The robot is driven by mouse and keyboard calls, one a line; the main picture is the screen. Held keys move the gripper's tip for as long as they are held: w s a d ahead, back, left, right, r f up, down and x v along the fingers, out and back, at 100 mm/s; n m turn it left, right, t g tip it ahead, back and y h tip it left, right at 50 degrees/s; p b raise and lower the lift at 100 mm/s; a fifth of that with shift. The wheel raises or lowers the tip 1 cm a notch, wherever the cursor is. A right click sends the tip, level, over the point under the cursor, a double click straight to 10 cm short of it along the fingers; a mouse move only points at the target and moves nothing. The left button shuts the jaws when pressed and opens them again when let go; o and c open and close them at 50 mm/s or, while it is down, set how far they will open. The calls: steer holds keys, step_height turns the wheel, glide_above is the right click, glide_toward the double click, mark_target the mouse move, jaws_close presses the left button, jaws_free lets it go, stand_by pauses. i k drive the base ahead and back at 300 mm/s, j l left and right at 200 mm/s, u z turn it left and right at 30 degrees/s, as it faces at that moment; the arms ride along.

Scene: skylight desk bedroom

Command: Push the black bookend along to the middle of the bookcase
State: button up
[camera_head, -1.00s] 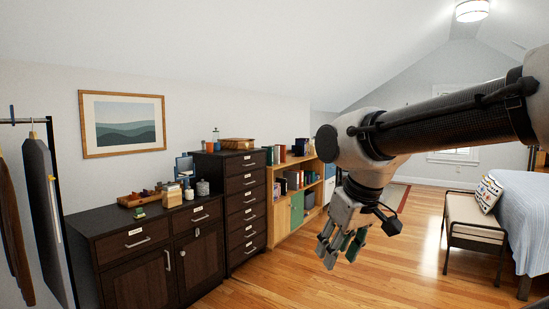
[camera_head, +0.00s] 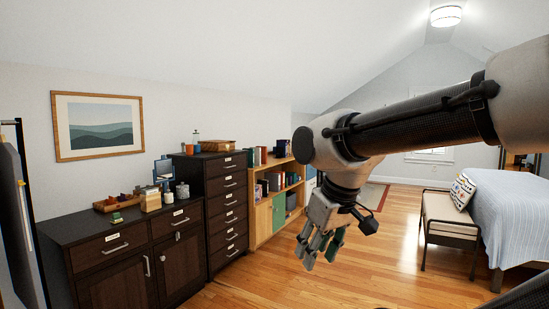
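The wooden bookcase (camera_head: 252,222) stands against the left wall, beyond the tall dark drawer unit. Several books (camera_head: 258,156) stand on its top and more on its shelf. I cannot pick out the black bookend; it is too small to tell or hidden behind my arm. My gripper (camera_head: 318,262) hangs over the floor in front and to the right of the bookcase, fingers pointing down. Its fingers are spread apart with nothing between them. It is clear of the bookcase.
A tall dark drawer unit (camera_head: 228,205) and a low dark cabinet (camera_head: 112,246) stand on the left, with small items on top. A cushioned bench (camera_head: 449,222) and a bed (camera_head: 505,215) are on the right. The wooden floor (camera_head: 375,255) between is clear.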

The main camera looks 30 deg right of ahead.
mark_target(279, 150)
steer(key=i+l+z, duration=0.65)
steer(key=i, duration=0.2)
steer(key=i+l+z, duration=0.35)
steer(key=i, duration=0.15)
steer(key=i+z, duration=0.35)
steer(key=i+l, duration=0.1)
steer(key=i, duration=3.85)
steer(key=i+l+u, duration=0.1)
steer(key=i+u, duration=0.3)
steer(key=i+l+u, duration=0.4)
steer(key=i, duration=0.2)
steer(key=i+l+u, duration=0.8)
steer(key=i, duration=0.75)
